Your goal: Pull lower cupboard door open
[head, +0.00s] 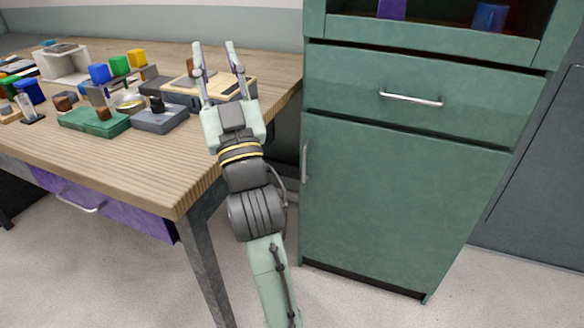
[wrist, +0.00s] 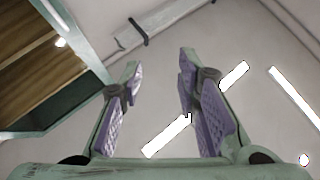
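The lower cupboard door (head: 400,205) is a green panel at the bottom of the green cabinet, and it looks closed. Its vertical metal handle (head: 305,162) sits near the door's upper left edge. My gripper (head: 215,52) points upward in the head view, over the wooden table and left of the cabinet, well apart from the handle. Its two fingers are spread with nothing between them. In the wrist view the gripper (wrist: 160,85) also shows open and empty, with the ceiling behind it. The door and its handle do not show in the wrist view.
The wooden table (head: 150,165) stands left of the cabinet, with blocks and trays on it. A drawer (head: 420,85) with a horizontal handle is above the door. Open floor (head: 350,305) lies in front of the cabinet. A purple table drawer (head: 110,208) is at lower left.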

